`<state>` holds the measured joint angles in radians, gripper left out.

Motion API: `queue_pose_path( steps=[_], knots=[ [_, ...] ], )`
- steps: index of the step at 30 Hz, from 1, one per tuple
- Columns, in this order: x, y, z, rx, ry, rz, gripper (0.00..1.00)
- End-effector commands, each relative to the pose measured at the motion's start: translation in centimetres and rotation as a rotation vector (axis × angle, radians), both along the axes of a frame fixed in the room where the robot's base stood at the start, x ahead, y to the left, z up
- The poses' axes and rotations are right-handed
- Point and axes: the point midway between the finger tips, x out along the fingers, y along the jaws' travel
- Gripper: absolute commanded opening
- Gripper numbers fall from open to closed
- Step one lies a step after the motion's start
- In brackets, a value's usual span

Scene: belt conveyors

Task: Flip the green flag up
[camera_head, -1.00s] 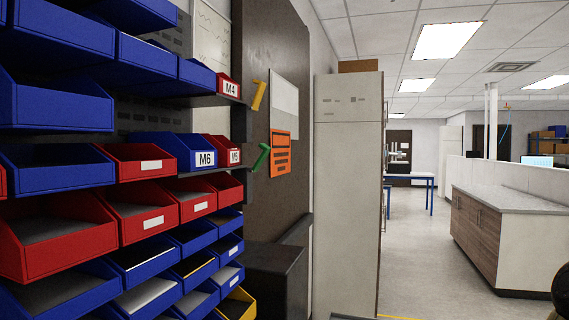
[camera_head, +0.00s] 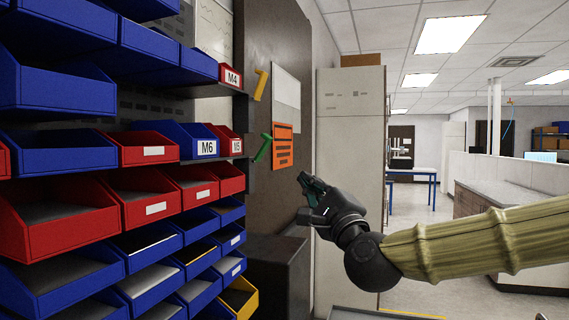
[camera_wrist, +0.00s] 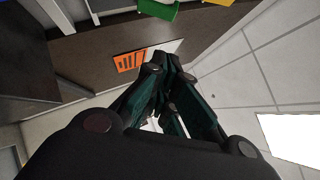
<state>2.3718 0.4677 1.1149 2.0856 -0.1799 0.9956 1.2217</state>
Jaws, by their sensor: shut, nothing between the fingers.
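The green flag (camera_head: 263,149) is a small tilted piece at the right end of the shelf edge, beside the red M5 bin. A green piece also shows at the top edge of the wrist view (camera_wrist: 155,9), partly cut off. My gripper (camera_head: 306,181) is to the right of the green flag and lower in the picture, clearly apart from it. Its dark green fingers point up and left. In the wrist view my gripper (camera_wrist: 168,58) has its fingers together with nothing between them.
A similar yellow flag (camera_head: 260,84) sits on the shelf edge above the green one. An orange sheet (camera_head: 282,146) hangs on the dark panel close by. Blue and red bins fill the left. A dark box (camera_head: 275,275) stands below, and a pale cabinet (camera_head: 350,110) behind my gripper.

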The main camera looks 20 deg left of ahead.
Motion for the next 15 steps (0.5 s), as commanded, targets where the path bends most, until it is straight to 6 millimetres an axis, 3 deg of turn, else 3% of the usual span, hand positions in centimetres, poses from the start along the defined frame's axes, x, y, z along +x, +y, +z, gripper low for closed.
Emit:
queue_pose_path(
  steps=[5,15],
  knots=[
    [0.5,0.5,1.4,0.015,-0.005,0.004,0.0],
    [4.3,3.5,3.6,0.012,-0.004,0.004,0.0]
  ],
)
